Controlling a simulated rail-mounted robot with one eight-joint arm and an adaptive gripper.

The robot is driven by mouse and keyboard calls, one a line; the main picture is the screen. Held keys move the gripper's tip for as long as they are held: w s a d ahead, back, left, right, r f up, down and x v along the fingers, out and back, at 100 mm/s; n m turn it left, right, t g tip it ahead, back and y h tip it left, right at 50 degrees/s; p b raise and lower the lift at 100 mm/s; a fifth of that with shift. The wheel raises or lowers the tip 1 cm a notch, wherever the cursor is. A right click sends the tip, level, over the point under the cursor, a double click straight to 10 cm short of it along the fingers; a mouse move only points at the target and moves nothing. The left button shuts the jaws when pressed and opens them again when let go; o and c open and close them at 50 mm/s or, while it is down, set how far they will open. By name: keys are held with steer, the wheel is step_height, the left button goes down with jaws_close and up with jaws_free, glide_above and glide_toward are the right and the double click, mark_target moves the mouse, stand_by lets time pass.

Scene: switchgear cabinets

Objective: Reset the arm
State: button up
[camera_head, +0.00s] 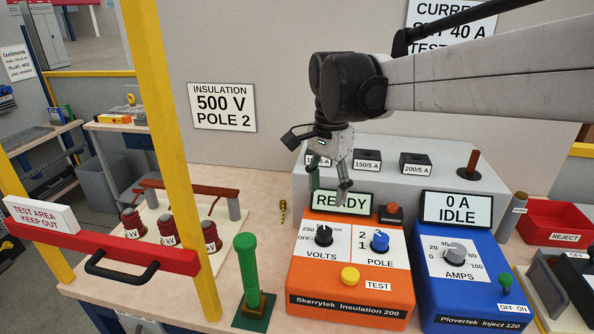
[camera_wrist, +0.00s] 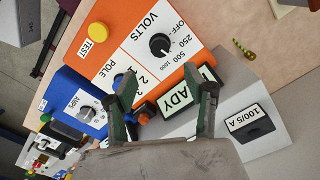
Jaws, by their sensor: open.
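My gripper (camera_head: 329,182) hangs from my arm at the upper right, pointing down above the back edge of the orange Skerrytek Insulation 200 tester (camera_head: 345,274). Its fingers are apart with nothing between them. In the wrist view my gripper (camera_wrist: 166,92) shows two spread green-grey fingers, in front of the tester's READY display (camera_wrist: 184,94). The tester has a black VOLTS knob (camera_head: 323,235), a blue POLE knob (camera_head: 379,241) and a yellow TEST button (camera_head: 350,276). I cannot tell whether a finger touches the tester or the grey box behind.
The blue Plovertek injector (camera_head: 470,262) reads 0 A IDLE. A grey box (camera_head: 440,165) with labelled sockets stands behind. A green post (camera_head: 248,272) stands left of the tester. A red and yellow barrier (camera_head: 110,248) crosses the left front. A red reject bin (camera_head: 556,222) is at right.

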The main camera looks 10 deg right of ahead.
steer(key=s+d+f+n+t, duration=0.2)
steer(key=s+n, duration=0.3)
steer(key=s, duration=0.4)
steer(key=s+d+f+n+t, duration=0.3)
steer(key=s+f+n+t, duration=0.1)
steer(key=s, duration=0.5)
steer(key=shift+n+t, duration=0.6)
steer(key=shift+n, duration=0.3)
steer(key=shift+d, duration=0.1)
stand_by(0.5)
